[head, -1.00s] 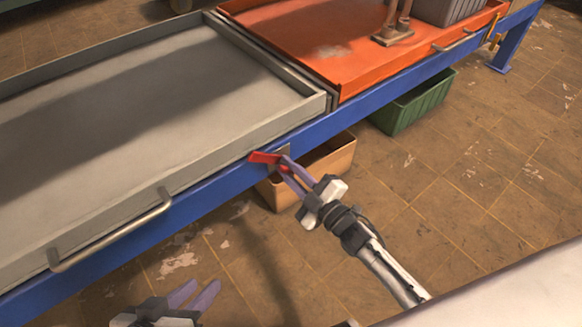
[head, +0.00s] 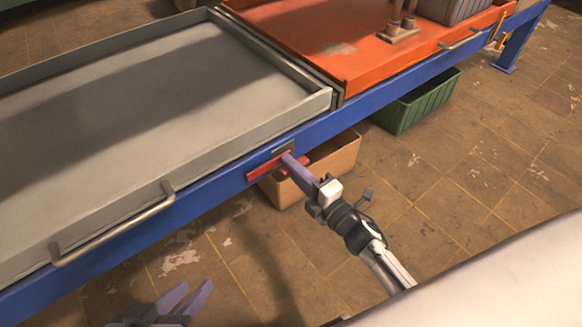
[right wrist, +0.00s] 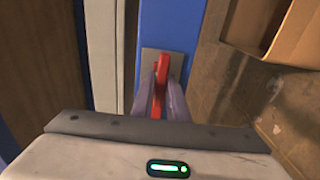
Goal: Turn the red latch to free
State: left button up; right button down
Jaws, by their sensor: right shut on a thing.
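The red latch (head: 264,170) sits on a small grey plate on the blue side rail of the bench, below the corner of the grey tray. In the head view it lies roughly along the rail. My right gripper (head: 289,161) is at the latch, its purple fingers shut on it. In the right wrist view the red latch (right wrist: 160,84) stands between the two fingers of my right gripper (right wrist: 160,98), with the grey plate behind it. My left gripper (head: 188,300) is at the bottom edge of the head view, its two fingers apart, with nothing between them.
The grey tray (head: 320,102) with a front handle (head: 115,225) and the orange tray (head: 345,85) lie on the blue frame (head: 215,195). A tan bin (head: 340,160) stands on the floor behind my right gripper. A green bin (head: 425,105) is further right.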

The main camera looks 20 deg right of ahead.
pick_arm(q)
jog(key=shift+r, duration=0.15)
pick_arm(e)
jog(key=shift+d+f, duration=0.1)
pick_arm(q)
jog(key=shift+d, duration=0.1)
pick_arm(e)
jog(key=c, duration=1.7)
grip_release()
jog(key=shift+c, duration=0.2)
jog(key=shift+s, duration=0.15)
